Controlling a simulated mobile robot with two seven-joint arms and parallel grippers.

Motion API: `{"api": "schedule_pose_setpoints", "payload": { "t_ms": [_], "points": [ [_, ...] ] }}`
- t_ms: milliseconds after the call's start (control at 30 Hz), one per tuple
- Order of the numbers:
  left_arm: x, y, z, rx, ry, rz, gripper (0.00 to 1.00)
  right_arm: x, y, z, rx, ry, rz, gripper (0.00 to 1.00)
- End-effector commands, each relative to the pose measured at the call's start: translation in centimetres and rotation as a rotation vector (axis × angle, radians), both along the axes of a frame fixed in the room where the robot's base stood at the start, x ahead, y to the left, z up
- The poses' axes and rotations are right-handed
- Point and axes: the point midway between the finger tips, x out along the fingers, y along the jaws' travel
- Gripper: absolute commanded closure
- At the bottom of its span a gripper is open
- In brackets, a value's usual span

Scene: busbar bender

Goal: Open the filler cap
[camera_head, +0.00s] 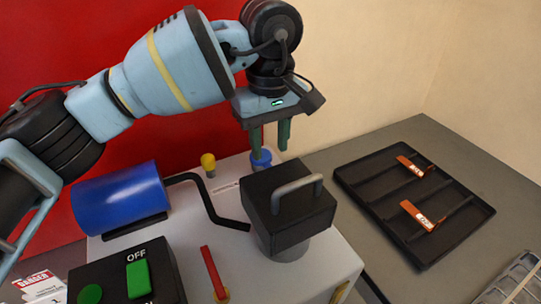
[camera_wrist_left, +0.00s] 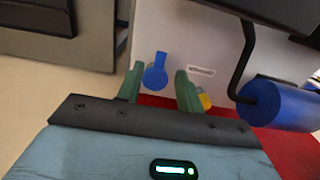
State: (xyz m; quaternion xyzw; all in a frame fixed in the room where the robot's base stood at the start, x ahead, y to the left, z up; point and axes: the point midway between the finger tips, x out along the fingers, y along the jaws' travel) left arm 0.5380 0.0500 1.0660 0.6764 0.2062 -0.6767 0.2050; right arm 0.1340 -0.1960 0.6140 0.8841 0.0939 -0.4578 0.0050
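The filler cap appears to be the small blue cap (camera_head: 261,158) on the back of the white machine top, behind the black block. It also shows in the left wrist view (camera_wrist_left: 155,76) as a round blue piece with a narrow tab. My left gripper (camera_head: 270,149) points down just above it, with two green fingers apart and nothing held. In the left wrist view the cap shows between the fingertips (camera_wrist_left: 160,70), nearer the left finger. I cannot tell whether a finger touches it. My right gripper is not in view.
A black block with a grey handle (camera_head: 290,208) stands in front of the cap. A yellow knob (camera_head: 208,162), a blue cylinder (camera_head: 122,198) and a black bent pipe are to the left. A red lever (camera_head: 213,270) is nearer. A black tray (camera_head: 372,205) with orange pieces lies right.

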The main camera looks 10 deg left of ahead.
Motion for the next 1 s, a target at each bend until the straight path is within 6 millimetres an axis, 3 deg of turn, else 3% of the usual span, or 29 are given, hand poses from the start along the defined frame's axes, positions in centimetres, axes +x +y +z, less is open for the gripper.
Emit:
{"api": "schedule_pose_setpoints", "payload": {
  "t_ms": [233, 633, 900, 1000],
  "points": [
    [-0.1, 0.0, -3.0, 0.0, 0.001, 0.0, 0.64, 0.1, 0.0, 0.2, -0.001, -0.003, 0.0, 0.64],
    [0.0, 0.0, -3.8, -0.002, -0.001, -0.001, 0.64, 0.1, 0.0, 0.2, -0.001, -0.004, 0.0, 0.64],
    [-0.1, 0.0, -3.8, -0.001, -0.001, -0.001, 0.98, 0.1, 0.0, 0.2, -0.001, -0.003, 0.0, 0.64],
    [-0.1, 0.0, -3.8, -0.001, -0.001, -0.001, 1.0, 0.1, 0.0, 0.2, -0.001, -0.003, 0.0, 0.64]
  ]
}}
